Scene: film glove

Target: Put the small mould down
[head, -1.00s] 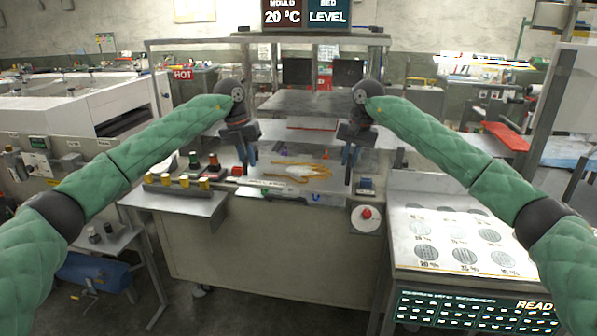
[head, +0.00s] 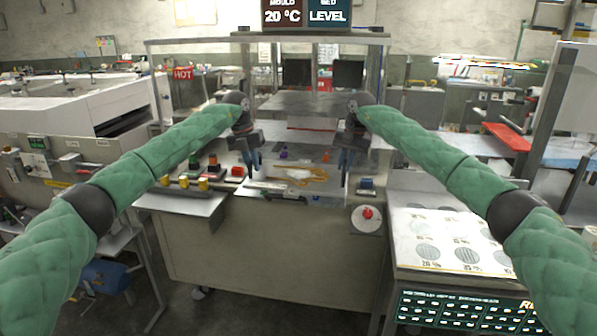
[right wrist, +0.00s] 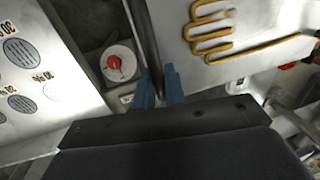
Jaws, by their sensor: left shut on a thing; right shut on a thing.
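The small mould looks to be a pale grey plate (head: 334,174) with a yellow-orange hand outline on it, level between my two grippers over the middle of the bench. It also fills the upper right of the right wrist view (right wrist: 172,30). My left gripper (head: 254,166) is shut at the plate's left edge. My right gripper (head: 346,162) is shut at its right edge. In the right wrist view the blue fingertips (right wrist: 157,88) stand on either side of a dark rim. I cannot tell whether the plate touches the bench.
Yellow knobs (head: 184,182) and coloured push buttons (head: 213,166) stand on a left side shelf. A sheet of round samples (head: 428,252) lies on the right-hand stand. A frame post rises behind each gripper.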

